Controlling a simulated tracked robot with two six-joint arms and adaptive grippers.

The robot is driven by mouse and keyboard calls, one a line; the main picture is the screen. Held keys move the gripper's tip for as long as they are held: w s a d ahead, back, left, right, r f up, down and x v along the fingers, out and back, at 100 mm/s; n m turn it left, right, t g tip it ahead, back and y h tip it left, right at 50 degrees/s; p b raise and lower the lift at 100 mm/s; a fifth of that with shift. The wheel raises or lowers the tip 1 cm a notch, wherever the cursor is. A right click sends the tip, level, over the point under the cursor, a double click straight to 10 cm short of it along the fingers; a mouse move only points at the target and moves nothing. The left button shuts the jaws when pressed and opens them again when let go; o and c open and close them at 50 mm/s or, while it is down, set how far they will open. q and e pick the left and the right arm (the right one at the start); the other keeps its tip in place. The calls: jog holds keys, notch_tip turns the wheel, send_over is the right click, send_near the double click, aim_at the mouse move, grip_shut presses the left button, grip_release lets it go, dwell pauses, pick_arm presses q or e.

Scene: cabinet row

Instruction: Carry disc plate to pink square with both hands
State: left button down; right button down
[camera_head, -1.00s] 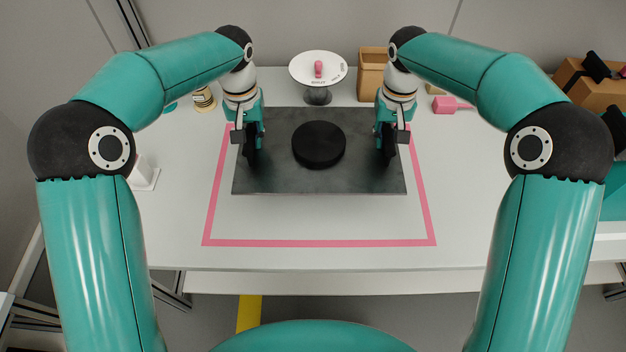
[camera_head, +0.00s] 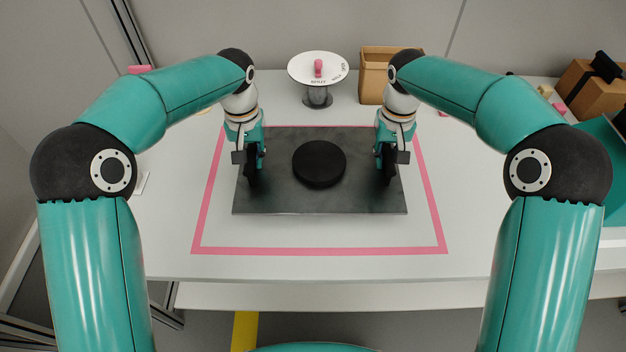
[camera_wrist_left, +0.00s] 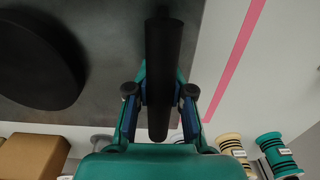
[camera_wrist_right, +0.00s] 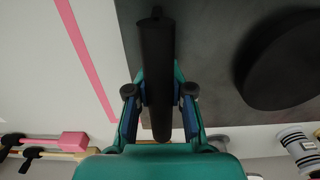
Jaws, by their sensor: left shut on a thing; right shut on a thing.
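The disc plate (camera_head: 275,201) is a dark grey rectangular plate with a thick black disc (camera_head: 319,164) in its middle. My left gripper (camera_head: 252,165) is shut on the black bar handle (camera_wrist_left: 163,60) at the plate's left side. My right gripper (camera_head: 388,165) is shut on the black bar handle (camera_wrist_right: 157,70) at its right side. The plate looks level. The pink square (camera_head: 318,251) is an outline on the white table, and in the head view the plate appears inside it, nearer its far edge. I cannot tell whether the plate touches the table.
A round white stand (camera_head: 318,68) with a pink piece on top and a brown box (camera_head: 374,80) stand behind the square. Spools (camera_wrist_left: 277,152) lie beyond the left side. A cardboard box (camera_head: 585,88) is at the far right. White tabletop inside the square's near side is clear.

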aim_at(251, 148)
jog(key=shift+f, duration=0.1)
